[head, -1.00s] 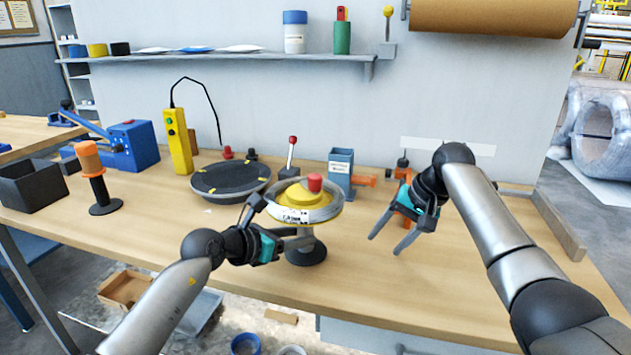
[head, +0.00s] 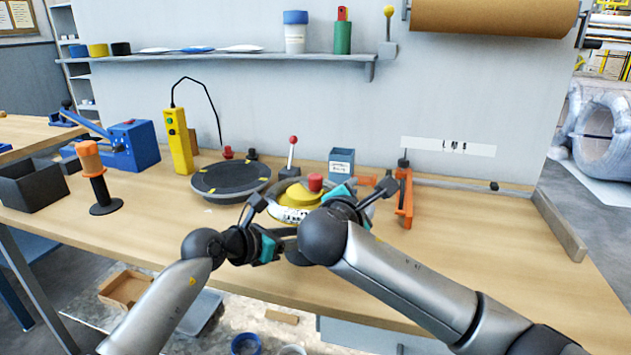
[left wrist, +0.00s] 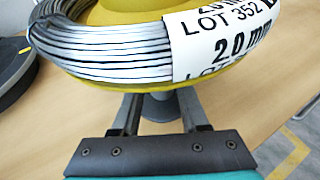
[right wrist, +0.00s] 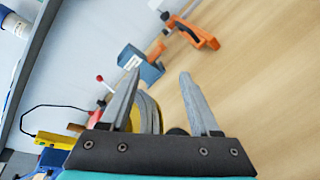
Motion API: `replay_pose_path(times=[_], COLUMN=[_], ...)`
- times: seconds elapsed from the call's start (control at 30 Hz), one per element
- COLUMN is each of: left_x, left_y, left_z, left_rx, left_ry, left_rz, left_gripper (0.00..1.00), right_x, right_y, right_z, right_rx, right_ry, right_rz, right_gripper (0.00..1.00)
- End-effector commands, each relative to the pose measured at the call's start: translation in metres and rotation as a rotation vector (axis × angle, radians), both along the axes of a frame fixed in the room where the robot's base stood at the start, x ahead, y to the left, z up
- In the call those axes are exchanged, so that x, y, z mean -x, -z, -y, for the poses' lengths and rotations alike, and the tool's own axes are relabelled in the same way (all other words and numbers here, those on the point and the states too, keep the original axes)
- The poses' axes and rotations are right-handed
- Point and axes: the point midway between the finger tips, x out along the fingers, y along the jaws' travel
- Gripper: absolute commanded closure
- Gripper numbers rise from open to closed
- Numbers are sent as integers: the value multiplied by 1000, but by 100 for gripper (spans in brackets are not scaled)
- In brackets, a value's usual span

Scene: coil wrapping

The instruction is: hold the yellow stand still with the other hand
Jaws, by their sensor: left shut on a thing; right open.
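The yellow stand (head: 297,194) has a yellow top with a red knob (head: 315,182) and a dark foot. It carries a coil of silver wire (left wrist: 100,52) with a white printed label (left wrist: 225,30). In the left wrist view its grey post (left wrist: 160,107) stands between the fingers of my left gripper (left wrist: 160,100), which is shut on it just below the coil. My right gripper (right wrist: 160,73) is open and empty. In the head view the right gripper is at the coil's right side, and its wrist hides part of the coil and the foot.
A black turntable (head: 230,178) is left of the stand. A blue box (head: 341,162) and a red-knobbed lever (head: 291,152) stand behind it. An orange tool (head: 404,195) is to the right. The right part of the table is clear.

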Motion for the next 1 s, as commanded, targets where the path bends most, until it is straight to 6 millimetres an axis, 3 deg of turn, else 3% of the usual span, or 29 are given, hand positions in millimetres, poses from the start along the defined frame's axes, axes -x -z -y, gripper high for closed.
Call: replay_pose_path(times=[0.3, 0.6, 0.77, 1.0], left_x=[0, 0, 0, 0], left_y=[1, 1, 1, 1], left_z=[-1, -1, -1, -1], left_rx=[-2, -2, -2, -2], left_ry=[-1, -1, -1, -1], left_rz=[-1, -1, -1, -1], left_gripper=[100, 100, 100, 100], right_x=[53, 88, 87, 51], right_y=[-18, -21, -22, -23], right_z=[-70, -102, -104, -97], right_rx=[576, 884, 927, 928], right_ry=[-216, -290, -295, -293], right_rz=[5, -10, -13, -14], right_gripper=[37, 37, 37, 37])
